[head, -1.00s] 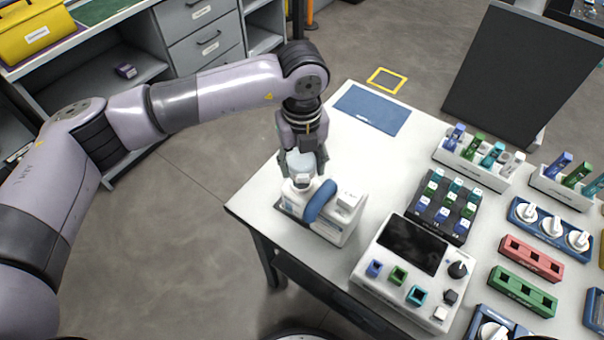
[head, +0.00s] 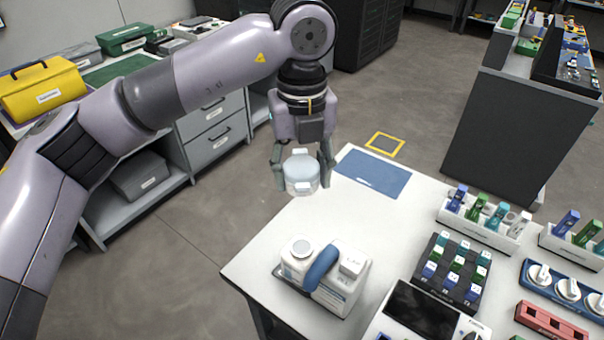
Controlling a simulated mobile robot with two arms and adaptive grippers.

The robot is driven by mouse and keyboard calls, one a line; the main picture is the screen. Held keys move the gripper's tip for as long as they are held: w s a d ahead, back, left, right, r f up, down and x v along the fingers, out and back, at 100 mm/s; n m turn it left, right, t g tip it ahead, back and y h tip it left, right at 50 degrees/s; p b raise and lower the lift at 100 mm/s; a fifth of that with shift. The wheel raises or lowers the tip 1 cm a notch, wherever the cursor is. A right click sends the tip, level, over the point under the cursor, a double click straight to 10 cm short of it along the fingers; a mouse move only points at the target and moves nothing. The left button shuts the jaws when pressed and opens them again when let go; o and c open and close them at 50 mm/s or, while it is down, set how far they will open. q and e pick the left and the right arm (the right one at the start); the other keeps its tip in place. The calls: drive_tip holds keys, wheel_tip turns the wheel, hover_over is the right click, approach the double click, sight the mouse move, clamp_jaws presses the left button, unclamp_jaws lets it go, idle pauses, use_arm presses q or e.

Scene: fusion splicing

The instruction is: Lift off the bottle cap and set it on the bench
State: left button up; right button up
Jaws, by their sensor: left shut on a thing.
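My left gripper (head: 301,168) is shut on the bottle cap (head: 301,174), a pale, translucent round piece with a white label. It holds the cap in the air above the bench's far-left edge, clear of the bottle. My right gripper is not in the head view.
A blue mat (head: 372,173) lies at the bench's far left corner. Racks with coloured pieces (head: 478,222), a dark tray (head: 452,268) and a device with a dark screen (head: 419,312) stand to the right. Bare bench surface lies between mat and bottle.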

use_arm(q)
drive_tip(key=o, duration=0.5)
drive_tip(key=c, duration=0.5)
